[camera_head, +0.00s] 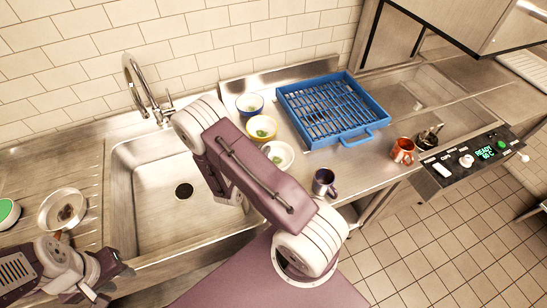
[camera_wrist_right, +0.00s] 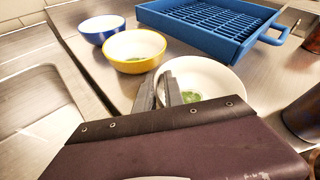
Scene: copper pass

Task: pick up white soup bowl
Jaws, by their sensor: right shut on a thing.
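The white soup bowl (camera_head: 286,157) stands on the steel counter right of the sink, partly covered by my right arm in the head view. In the right wrist view the white soup bowl (camera_wrist_right: 222,78) looks upright, with a green scrap inside. My right gripper (camera_wrist_right: 160,92) has its two fingers at the bowl's near left rim and is shut on it. The gripper's body hides the bowl's near part. The right fingertips are hidden behind my arm in the head view. My left gripper (camera_head: 112,270) is at the lower left, away from the bowl; its jaw opening is unclear.
A yellow bowl (camera_head: 262,128) and a blue bowl (camera_head: 249,104) stand behind the white one. A blue dish rack (camera_head: 335,106) is to the right. A dark mug (camera_head: 324,182) and a red mug (camera_head: 402,151) stand near the front edge. A pan (camera_head: 62,209) lies left of the sink (camera_head: 160,215).

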